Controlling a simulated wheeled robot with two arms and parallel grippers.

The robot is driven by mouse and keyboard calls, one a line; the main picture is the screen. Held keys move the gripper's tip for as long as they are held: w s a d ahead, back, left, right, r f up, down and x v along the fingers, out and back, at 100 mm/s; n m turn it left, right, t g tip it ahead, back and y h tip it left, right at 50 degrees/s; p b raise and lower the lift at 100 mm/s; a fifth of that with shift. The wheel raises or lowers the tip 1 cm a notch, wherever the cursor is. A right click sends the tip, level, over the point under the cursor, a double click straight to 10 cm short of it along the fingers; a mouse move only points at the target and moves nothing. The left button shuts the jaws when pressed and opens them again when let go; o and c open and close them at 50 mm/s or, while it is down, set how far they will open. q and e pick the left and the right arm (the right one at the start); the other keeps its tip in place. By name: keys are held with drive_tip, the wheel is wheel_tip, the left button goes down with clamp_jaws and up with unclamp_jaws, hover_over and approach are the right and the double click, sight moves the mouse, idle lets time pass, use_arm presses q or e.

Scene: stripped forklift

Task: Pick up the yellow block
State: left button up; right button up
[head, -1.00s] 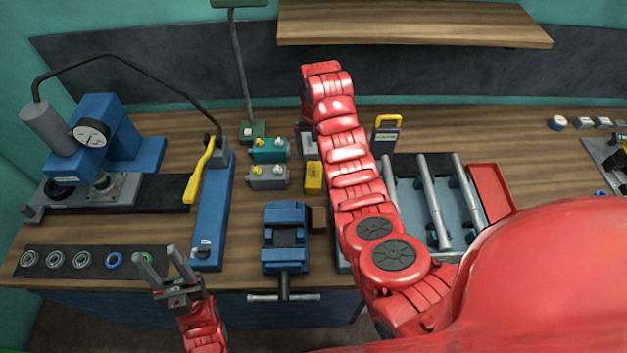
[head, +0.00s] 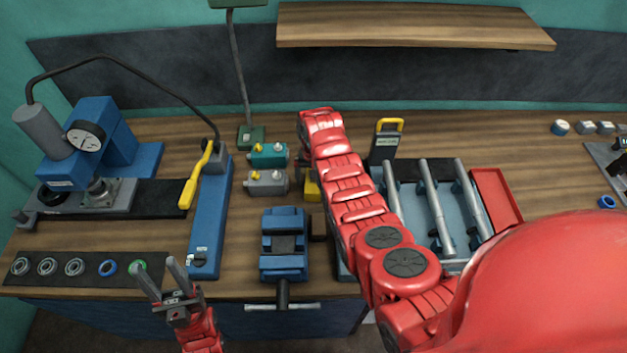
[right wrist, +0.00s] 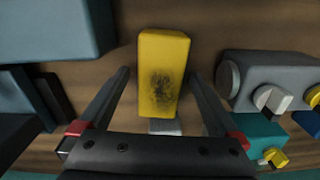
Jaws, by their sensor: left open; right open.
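The yellow block (right wrist: 163,75) has a dark smudge on its face and lies between the two fingers of my right gripper (right wrist: 160,76) in the right wrist view. The fingers are open, with a gap on each side of the block. I cannot tell how far down they reach beside it. In the head view my right arm hides most of the yellow block (head: 312,187) and of that gripper. My left gripper (head: 159,268) is open and empty over the bench's front edge.
A grey valve box (head: 267,183) and a teal one (head: 268,155) stand just left of the block. A blue vise (head: 284,245) is in front. A roller tray (head: 430,212) lies to the right, with a yellow-handled device (head: 386,142) behind it.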

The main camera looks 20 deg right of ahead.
drive_tip(key=shift+f, duration=0.3)
clamp_jaws()
idle(0.4)
